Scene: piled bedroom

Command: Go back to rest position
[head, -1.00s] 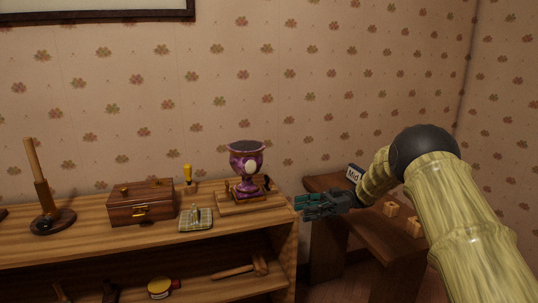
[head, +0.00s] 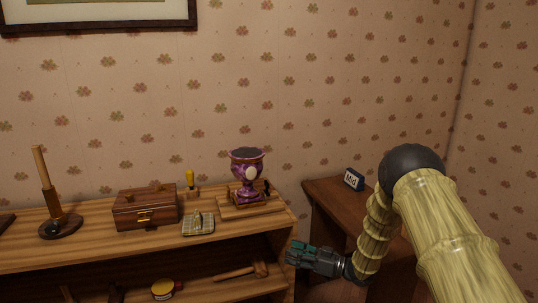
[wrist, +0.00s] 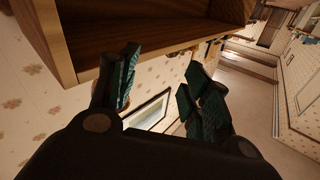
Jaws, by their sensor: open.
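My gripper (head: 299,255) is in the head view, in front of the right end of the wooden shelf and lower than its top. It points left and is empty. In the wrist view my gripper (wrist: 155,85) shows its two dark green fingers spread apart with nothing between them. The shelf's wooden edge (wrist: 62,45) lies just beyond the left finger in that view.
The shelf top (head: 95,240) holds a purple goblet (head: 247,175) on a wooden stand, a wooden box (head: 146,208) and a checked cloth item (head: 198,224). A mallet (head: 243,270) lies on the lower shelf.

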